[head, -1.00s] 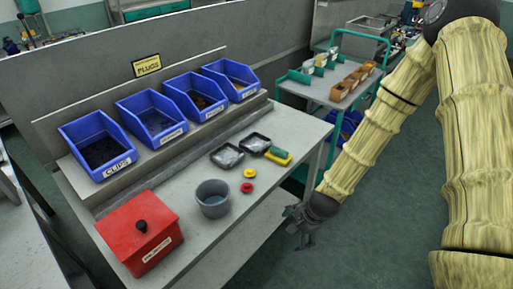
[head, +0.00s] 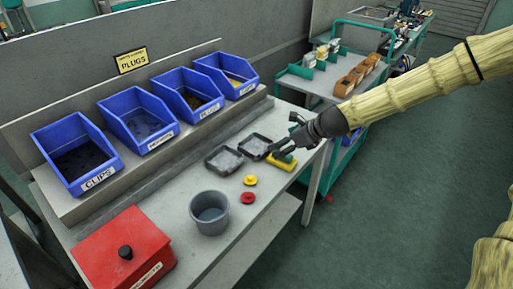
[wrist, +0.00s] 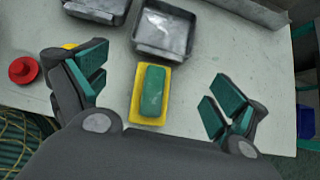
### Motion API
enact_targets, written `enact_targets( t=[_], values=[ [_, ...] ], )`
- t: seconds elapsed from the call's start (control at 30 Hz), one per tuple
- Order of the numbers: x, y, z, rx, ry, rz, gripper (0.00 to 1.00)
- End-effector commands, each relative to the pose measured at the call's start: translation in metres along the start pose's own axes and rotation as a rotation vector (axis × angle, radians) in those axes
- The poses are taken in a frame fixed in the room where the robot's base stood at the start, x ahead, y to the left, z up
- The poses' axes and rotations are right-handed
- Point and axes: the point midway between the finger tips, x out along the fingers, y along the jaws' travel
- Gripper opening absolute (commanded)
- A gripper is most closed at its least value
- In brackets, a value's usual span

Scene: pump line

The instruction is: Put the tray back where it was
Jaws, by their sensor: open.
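Two dark, shallow square trays lie side by side on the grey bench, a left one (head: 224,159) and a right one (head: 254,145). Both also show at the top of the wrist view, one cut off by the frame edge (wrist: 97,8) and one nearly whole (wrist: 164,32); both look empty. A green block (wrist: 152,91) lies on a yellow base (wrist: 151,121) in front of the nearly whole tray. My gripper (head: 284,152) is open above the bench's right end. In the wrist view its spread fingers (wrist: 155,88) stand either side of the block, apart from it.
A yellow disc (head: 250,180), a red disc (head: 248,198) and a grey tub (head: 209,213) stand left of my gripper. A red lidded box (head: 122,255) is at the front. Blue bins (head: 138,125) line the back. A green cart (head: 345,100) stands beyond the bench.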

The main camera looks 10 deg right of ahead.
Motion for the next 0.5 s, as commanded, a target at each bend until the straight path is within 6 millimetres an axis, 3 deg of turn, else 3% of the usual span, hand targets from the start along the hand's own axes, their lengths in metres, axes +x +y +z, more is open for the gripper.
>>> enact_targets(
  t=[0.2,0.5],
  values=[
    [0.021,0.001,-0.001,-0.001,0.002,0.002,0.96],
    [0.033,0.001,0.000,-0.003,0.001,0.002,0.96]
  ],
)
